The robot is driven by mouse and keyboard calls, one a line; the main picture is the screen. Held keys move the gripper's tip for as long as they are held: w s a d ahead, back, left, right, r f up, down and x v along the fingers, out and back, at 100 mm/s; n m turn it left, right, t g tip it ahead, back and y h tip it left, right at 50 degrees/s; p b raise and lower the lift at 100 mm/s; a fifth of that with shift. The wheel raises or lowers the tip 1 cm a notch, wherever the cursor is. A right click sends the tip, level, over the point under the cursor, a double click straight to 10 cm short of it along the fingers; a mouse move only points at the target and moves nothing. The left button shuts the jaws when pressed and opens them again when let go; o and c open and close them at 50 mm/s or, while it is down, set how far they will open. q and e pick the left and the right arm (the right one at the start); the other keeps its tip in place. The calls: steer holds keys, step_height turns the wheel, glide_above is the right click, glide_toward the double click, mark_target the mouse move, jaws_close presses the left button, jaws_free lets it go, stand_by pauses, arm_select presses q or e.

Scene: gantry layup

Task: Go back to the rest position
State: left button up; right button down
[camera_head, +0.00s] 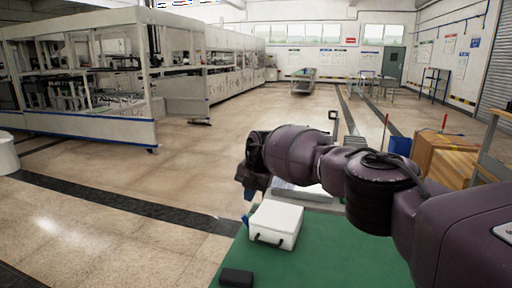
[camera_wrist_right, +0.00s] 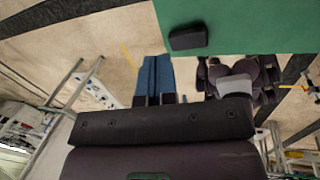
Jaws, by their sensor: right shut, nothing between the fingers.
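My right arm reaches in from the right in the head view. Its right gripper (camera_head: 246,219) points down beside the left edge of the green table (camera_head: 335,262), just left of a white case, and is mostly hidden behind the case and wrist. In the right wrist view the two blue fingers of the right gripper (camera_wrist_right: 157,60) lie side by side, shut and empty, over the tan floor. My left gripper does not show in either view.
The white case (camera_head: 275,224) with a dark handle stands on the green table. A small black block (camera_head: 237,277) lies at its near left corner. Wooden boxes (camera_head: 448,160) stand at the right. A large machine enclosure (camera_head: 85,128) is at the left. Open floor lies between.

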steer(key=s+a+r+n+t+y, duration=0.1)
steer(key=a+r+n+y, duration=0.2)
steer(key=a, duration=0.5)
steer(key=s+a+r+n+t+y, duration=0.1)
steer(key=a+r+y, duration=0.3)
steer(key=a, duration=0.3)
steer(key=s+a+r+m+t+y, duration=0.1)
steer(key=s+a+r+m+y, duration=0.15)
steer(key=s+a+y, duration=0.5)
steer(key=s+d+f+m+t+h, duration=0.35)
steer(key=d+f+m, duration=0.35)
steer(key=d+m, duration=0.3)
steer(key=s+d+f+m+t+h, duration=0.35)
steer(key=d+f+m+t, duration=0.35)
steer(key=d, duration=0.5)
steer(key=s+d+f+m+t+h, duration=0.2)
steer(key=s+d+f+m+h, duration=0.15)
steer(key=d+f+m, duration=0.45)
steer(key=s+d+f+m+g+h, duration=0.2)
steer(key=s+d+f+m+h, duration=0.1)
steer(key=s+d+f, duration=0.6)
steer(key=s+d+f+m+g+h, duration=0.3)
steer(key=s+d+f, duration=0.5)
steer(key=s+d, duration=0.4)
steer(key=s+m, duration=0.1)
steer(key=s, duration=0.4)
steer(key=shift+s+d+f+g+h, duration=0.2)
steer(key=shift+d+f+g+h, duration=0.15)
steer(key=shift+f+h, duration=0.05)
